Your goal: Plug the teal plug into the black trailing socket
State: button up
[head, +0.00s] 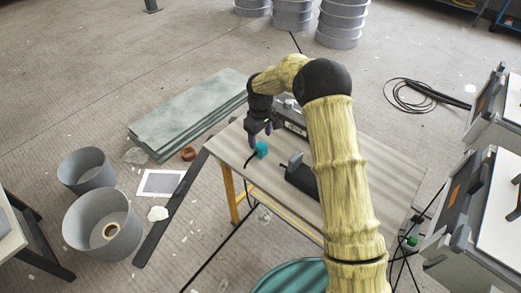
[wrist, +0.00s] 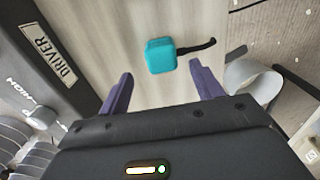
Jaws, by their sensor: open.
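The teal plug (head: 262,149) lies on the tabletop near its left edge, with a black cable running from it. In the wrist view the plug (wrist: 160,55) shows just beyond the fingertips, roughly centred between them, and nothing grips it. My gripper (head: 262,135) points down over the table close to the plug; its purple fingers are apart and empty in the wrist view (wrist: 165,82). A black block with a grey upright part, seemingly the black trailing socket (head: 298,177), sits right of the plug, partly hidden by my arm. I cannot see it in the wrist view.
A dark case (wrist: 55,50) labelled DRIVER lies on the table beside the plug. The wooden table (head: 243,165) has bare room around the plug. Grey buckets (head: 87,170) and stacked slabs (head: 190,112) stand on the floor at left. Large cases (head: 470,205) stand at right.

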aim_at(261, 145)
jog(key=shift+s+f, duration=0.15)
jog(key=shift+f, duration=1.15)
jog(key=shift+s+f, duration=0.1)
jog(key=shift+f, duration=1.2)
jog(key=shift+d, duration=0.1)
jog(key=c, duration=1)
jog(key=shift+r, duration=0.15)
notch_tip(261, 145, up, 10)
jog(key=shift+f, duration=0.1)
